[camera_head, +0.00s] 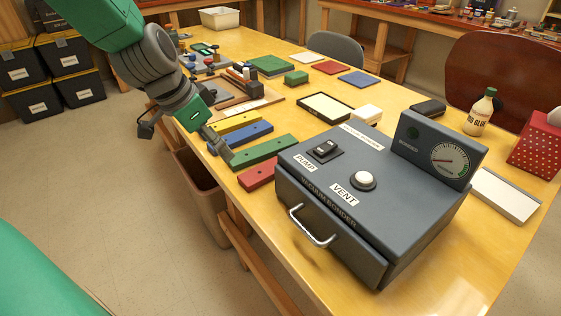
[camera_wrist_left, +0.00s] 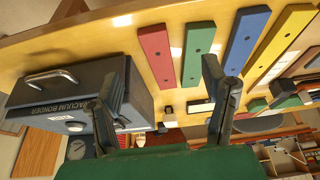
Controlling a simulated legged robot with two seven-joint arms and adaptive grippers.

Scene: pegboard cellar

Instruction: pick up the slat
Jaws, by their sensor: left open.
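Several coloured slats with small dark holes lie side by side on the table: yellow (camera_head: 235,124), blue (camera_head: 240,137), green (camera_head: 263,151) and red (camera_head: 257,173). In the left wrist view the red slat (camera_wrist_left: 157,55), green slat (camera_wrist_left: 198,55), blue slat (camera_wrist_left: 246,40) and yellow slat (camera_wrist_left: 281,45) show beyond the fingers. My left gripper (camera_head: 221,148) is over the near ends of the slats, close to the blue and green ones. It is open and empty; its fingers (camera_wrist_left: 157,82) are spread wide in the wrist view. Contact with a slat cannot be told. My right gripper is not seen.
A grey vacuum bonder (camera_head: 330,190) with a front handle stands just right of the red slat. A wooden tray (camera_head: 265,100) lies behind the slats. A brown bin (camera_head: 197,185) stands below the table's left edge. A glue bottle (camera_head: 480,112) stands at the right.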

